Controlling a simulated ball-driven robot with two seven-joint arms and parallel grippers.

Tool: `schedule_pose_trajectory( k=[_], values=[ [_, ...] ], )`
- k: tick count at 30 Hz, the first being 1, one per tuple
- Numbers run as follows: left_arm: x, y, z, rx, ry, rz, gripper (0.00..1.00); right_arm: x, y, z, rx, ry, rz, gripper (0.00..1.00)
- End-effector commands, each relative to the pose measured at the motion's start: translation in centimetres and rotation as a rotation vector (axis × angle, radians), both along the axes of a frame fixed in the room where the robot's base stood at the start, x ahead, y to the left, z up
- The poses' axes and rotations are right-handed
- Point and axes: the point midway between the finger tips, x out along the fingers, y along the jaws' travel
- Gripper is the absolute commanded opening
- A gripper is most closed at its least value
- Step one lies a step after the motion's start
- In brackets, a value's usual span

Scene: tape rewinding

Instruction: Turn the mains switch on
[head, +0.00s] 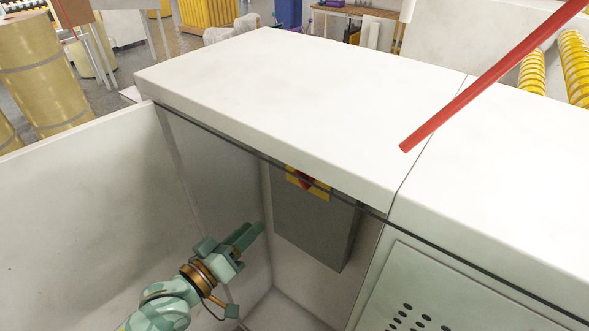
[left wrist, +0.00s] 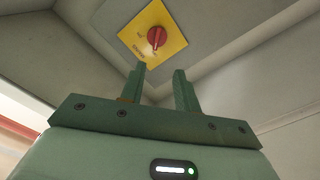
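The mains switch is a red rotary knob on a yellow plate. In the left wrist view the red knob (left wrist: 157,37) sits in the middle of the yellow plate (left wrist: 135,36), ahead of the fingertips. In the head view the yellow plate (head: 322,191) is partly hidden under the white top's edge, on a grey box (head: 315,229). My left gripper (head: 256,231) is inside the recess, left of the box and below the switch. Its fingers (left wrist: 158,78) are apart and empty, not touching the knob. My right gripper is not in view.
The white machine top (head: 280,85) overhangs the recess. A recess wall (head: 215,170) stands behind my left gripper. A perforated panel (head: 450,290) is at the lower right. A red bar (head: 490,77) crosses above the top. Yellow rolls (head: 40,70) stand at the far left.

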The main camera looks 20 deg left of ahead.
Motion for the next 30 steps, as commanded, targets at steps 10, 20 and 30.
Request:
schedule_pose_trajectory(
  k=[10,20,30],
  values=[
    [5.7,-2.2,0.9,-0.012,-0.014,-0.005,0.32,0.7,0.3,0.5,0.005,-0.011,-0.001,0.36],
    [12.8,-4.8,0.7,-0.008,-0.012,-0.005,0.32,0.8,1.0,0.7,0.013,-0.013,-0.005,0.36],
    [15.2,-5.7,0.6,-0.007,-0.010,-0.006,0.32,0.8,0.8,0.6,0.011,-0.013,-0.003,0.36]
  ],
)
